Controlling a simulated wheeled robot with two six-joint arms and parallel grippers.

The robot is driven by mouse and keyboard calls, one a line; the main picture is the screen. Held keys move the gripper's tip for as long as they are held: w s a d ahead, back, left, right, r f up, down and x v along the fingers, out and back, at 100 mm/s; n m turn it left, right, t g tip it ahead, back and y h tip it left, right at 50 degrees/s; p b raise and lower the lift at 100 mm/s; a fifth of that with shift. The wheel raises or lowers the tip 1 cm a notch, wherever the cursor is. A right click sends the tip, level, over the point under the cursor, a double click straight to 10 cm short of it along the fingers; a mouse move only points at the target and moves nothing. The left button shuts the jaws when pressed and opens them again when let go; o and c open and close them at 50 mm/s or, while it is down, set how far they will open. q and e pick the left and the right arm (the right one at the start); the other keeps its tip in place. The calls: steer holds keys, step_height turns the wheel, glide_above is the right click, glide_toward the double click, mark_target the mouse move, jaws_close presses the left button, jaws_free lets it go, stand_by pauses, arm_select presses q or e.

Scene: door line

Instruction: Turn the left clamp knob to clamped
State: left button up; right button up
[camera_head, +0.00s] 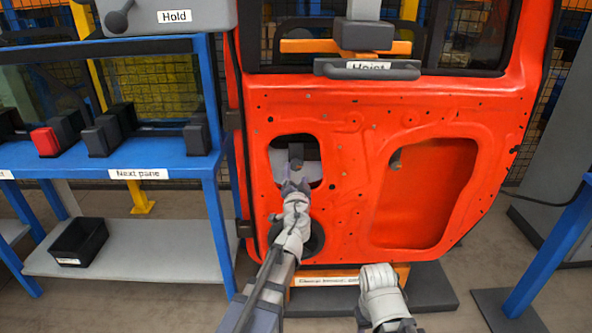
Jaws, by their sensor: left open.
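The orange-red door panel (340,110) stands upright in front of me. A dark left clamp knob (296,164) shows inside the upper left opening of the panel, in front of a pale plate. A second, right knob (396,160) shows at the upper left corner of the large opening. My left gripper (292,187) is open and empty, just below the left knob, with a small gap between them in the picture. The turn position of the left knob is too small to tell. My right arm shows only a pale wrist part low in the middle; its fingers do not show.
A blue rack (187,165) with dark blocks, a red block (45,141) and a black bin (79,242) stands at the left. A hoist handle (367,70) is at the panel's top, a "Hold" box (170,16) at upper left. Blue posts stand at right.

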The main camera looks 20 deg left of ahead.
mark_target(296, 167)
arm_select(q)
steer(key=x, duration=0.4)
steer(key=shift+w, duration=0.1)
steer(key=shift+c, duration=0.4)
jaws_close()
